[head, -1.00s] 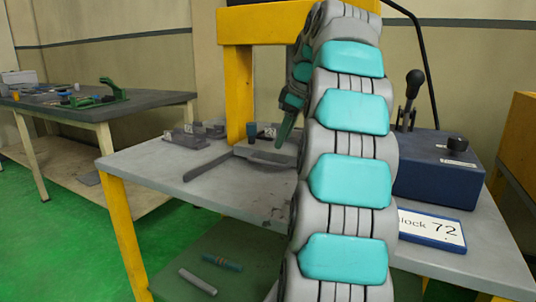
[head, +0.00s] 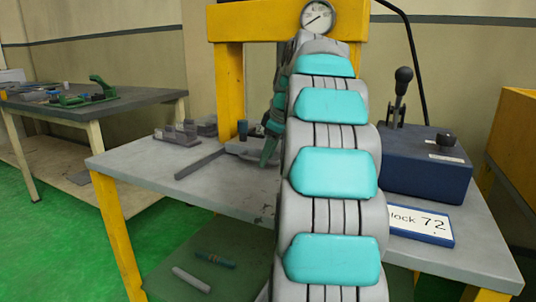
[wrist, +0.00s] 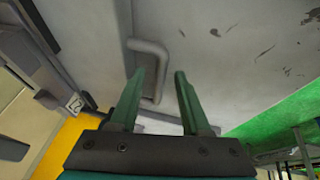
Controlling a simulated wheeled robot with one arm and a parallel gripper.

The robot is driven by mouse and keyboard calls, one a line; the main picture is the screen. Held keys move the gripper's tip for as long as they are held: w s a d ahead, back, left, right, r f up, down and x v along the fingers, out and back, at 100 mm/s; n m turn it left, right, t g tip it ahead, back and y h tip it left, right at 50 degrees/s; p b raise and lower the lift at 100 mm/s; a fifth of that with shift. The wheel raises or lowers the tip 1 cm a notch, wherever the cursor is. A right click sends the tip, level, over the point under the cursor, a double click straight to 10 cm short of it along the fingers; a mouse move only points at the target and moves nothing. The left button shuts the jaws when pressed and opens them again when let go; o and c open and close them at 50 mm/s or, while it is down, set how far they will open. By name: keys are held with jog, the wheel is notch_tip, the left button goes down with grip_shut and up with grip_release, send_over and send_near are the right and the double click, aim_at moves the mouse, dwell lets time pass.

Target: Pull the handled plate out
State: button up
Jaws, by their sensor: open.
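The plate's grey bent handle (wrist: 160,65) shows in the wrist view, above the grey tabletop and just beyond my fingertips. My gripper (wrist: 162,75) is open, with its two green fingers apart. The handle's near part appears between the fingers in the picture; I cannot tell whether it is between them in depth or touches either one. In the head view my gripper (head: 266,158) is low at the front of the press base (head: 238,149), and my arm covers the handle.
The yellow press frame (head: 229,80) with a gauge (head: 318,17) rises behind. A long grey bar (head: 200,164) and small grey blocks (head: 185,132) lie left. A blue lever box (head: 425,165) and a sign (head: 420,224) are right. The front left tabletop is clear.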

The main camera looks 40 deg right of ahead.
grip_shut()
dwell(1.4)
